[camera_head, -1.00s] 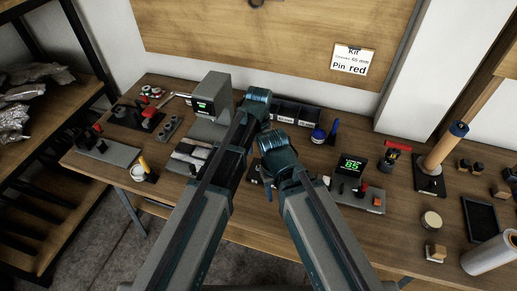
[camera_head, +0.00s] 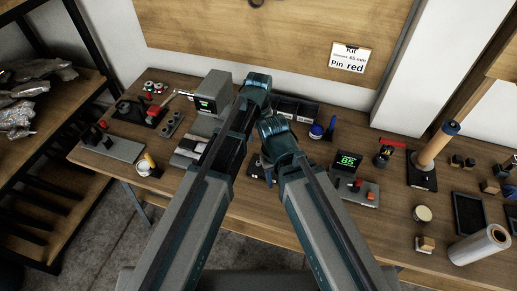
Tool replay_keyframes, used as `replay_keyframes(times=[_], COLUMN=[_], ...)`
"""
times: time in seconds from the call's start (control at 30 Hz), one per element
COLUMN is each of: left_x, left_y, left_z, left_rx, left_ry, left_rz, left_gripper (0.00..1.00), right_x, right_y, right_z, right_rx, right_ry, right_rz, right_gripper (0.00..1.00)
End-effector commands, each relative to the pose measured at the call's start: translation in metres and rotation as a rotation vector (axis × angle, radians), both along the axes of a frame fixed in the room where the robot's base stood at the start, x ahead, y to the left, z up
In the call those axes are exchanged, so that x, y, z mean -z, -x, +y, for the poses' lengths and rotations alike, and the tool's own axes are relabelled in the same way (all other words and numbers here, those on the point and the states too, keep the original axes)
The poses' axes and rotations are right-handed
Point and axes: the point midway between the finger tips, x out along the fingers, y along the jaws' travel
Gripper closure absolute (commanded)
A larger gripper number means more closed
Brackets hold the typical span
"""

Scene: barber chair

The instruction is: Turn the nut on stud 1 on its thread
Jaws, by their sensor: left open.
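My two arms reach forward side by side over the workbench (camera_head: 236,222). My left gripper (camera_head: 257,168) is open, but my own arm links hide most of it. My right gripper is hidden behind its wrist and forearm. I cannot make out stud 1 or its nut; the arms cover the middle of the bench. A small grey bar with dark round spots (camera_head: 171,124) lies left of the arms, too small to read.
A grey machine (camera_head: 214,92) with a green display stands behind and left of my arms. A display box (camera_head: 348,160) stands right of them. Black bins (camera_head: 297,110) stand at the back.

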Motion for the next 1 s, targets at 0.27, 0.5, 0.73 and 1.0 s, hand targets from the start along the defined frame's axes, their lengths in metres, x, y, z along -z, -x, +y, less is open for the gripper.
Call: replay_keyframes(times=[0.27, 0.5, 0.73, 1.0], left_x=[0.0013, 0.0023, 0.0033, 0.0042], left_y=[0.001, 0.0018, 0.0025, 0.0032], left_z=[0.0005, 0.001, 0.0014, 0.0017], left_rx=[-0.715, -1.353, -1.964, -2.602], left_ry=[0.0, 0.0, 0.0, 0.0], left_rz=[-0.001, -0.001, -0.001, -0.001], left_gripper=[0.46, 0.46, 0.46, 0.46], right_x=[0.0013, 0.0023, 0.0032, 0.0041], right_y=[0.0, 0.0, 0.0, 0.0], right_z=[0.0, 0.0, 0.0, 0.0], right_rx=[0.0, 0.0, 0.0, 0.0], right_ry=[0.0, 0.0, 0.0, 0.0], right_rz=[0.0, 0.0, 0.0, 0.0], right_gripper=[0.5, 0.5, 0.5, 0.5])
